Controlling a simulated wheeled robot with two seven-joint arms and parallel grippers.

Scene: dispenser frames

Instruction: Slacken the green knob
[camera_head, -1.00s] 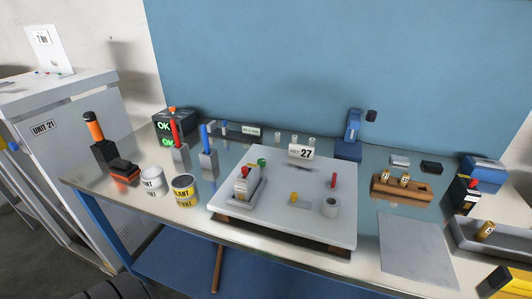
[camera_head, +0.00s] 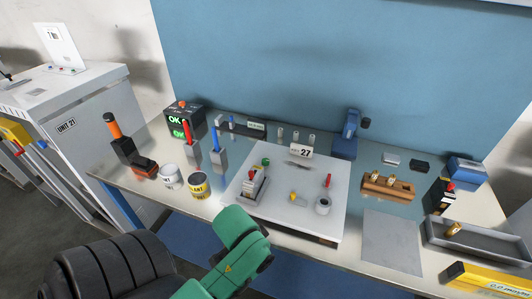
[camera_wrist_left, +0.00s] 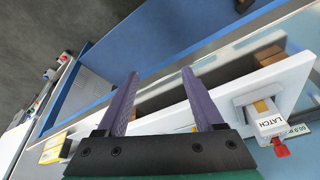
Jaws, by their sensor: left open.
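The green knob (camera_head: 266,161) is small and sits near the back left of a white plate (camera_head: 321,228) on the bench, in the head view. I do not make it out in the left wrist view. A latch unit (camera_head: 251,187) with a red top stands in front of it on the plate; it also shows in the left wrist view (camera_wrist_left: 265,117). My left gripper (camera_wrist_left: 158,82) is open and empty, its two purple fingers apart, near the plate's edge. In the head view my green arm is below the plate and the fingers are not clear. My right gripper is not in view.
The plate also holds a red-handled tool (camera_head: 327,181), a grey ring (camera_head: 322,205) and a yellow piece (camera_head: 292,195). A white can (camera_head: 168,176) and a yellow-labelled can (camera_head: 199,186) stand left of it. A grey mat (camera_head: 391,241) lies clear to the right.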

